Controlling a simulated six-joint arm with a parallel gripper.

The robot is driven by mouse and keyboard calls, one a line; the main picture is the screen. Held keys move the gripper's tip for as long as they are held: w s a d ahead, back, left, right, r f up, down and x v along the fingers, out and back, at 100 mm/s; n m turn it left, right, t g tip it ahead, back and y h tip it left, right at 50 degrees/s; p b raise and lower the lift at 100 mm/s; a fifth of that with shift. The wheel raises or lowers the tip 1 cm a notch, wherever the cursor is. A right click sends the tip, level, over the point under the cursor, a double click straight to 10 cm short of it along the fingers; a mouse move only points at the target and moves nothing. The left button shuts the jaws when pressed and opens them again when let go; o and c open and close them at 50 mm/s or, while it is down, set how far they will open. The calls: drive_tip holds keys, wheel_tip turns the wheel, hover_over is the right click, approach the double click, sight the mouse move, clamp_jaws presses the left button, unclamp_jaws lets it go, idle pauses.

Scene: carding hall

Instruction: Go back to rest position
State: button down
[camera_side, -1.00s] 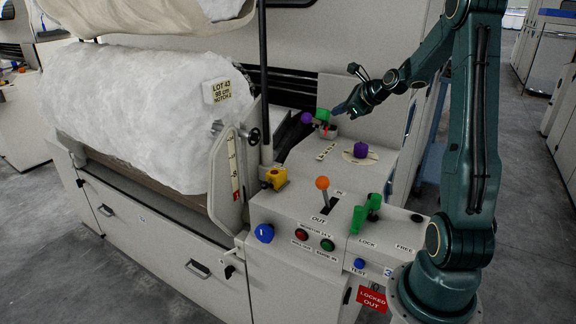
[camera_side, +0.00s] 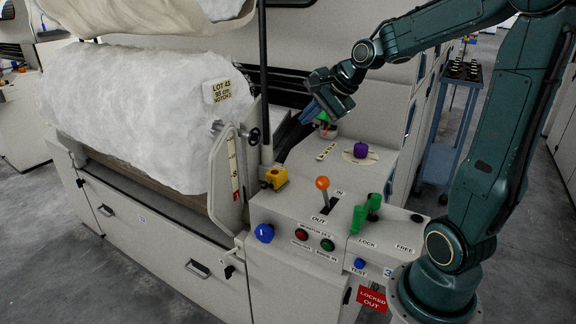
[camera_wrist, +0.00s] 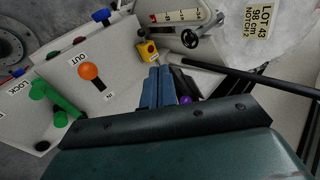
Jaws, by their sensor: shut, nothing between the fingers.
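My gripper (camera_side: 309,113) hangs over the back of the machine's console in the side view, its blue fingers pointing down and left. It is shut and empty. In the wrist view the blue fingers (camera_wrist: 158,88) lie close together, with the yellow block (camera_wrist: 147,50) beyond their tips. A purple knob (camera_wrist: 185,100) shows partly beside the fingers there. In the side view my gripper hides part of a green piece (camera_side: 322,117) at the console's back.
The console carries an orange-topped lever (camera_side: 322,183), green lock handle (camera_side: 366,211), purple knob (camera_side: 361,150) and blue knob (camera_side: 264,233). A dark upright post (camera_side: 265,80) stands left of my gripper, beside the white fibre roll (camera_side: 150,115). A blue trolley (camera_side: 440,150) stands behind right.

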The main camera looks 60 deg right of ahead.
drive_tip(key=s+a+n+g, duration=0.2)
drive_tip(key=s+a+n, duration=1.4)
drive_tip(key=s+n, duration=0.2)
drive_tip(key=shift+s+a+n+g+y, duration=0.2)
drive_tip(key=shift+n+g+y, duration=0.15)
drive_tip(key=shift+n, duration=0.25)
drive_tip(key=shift+f, duration=0.1)
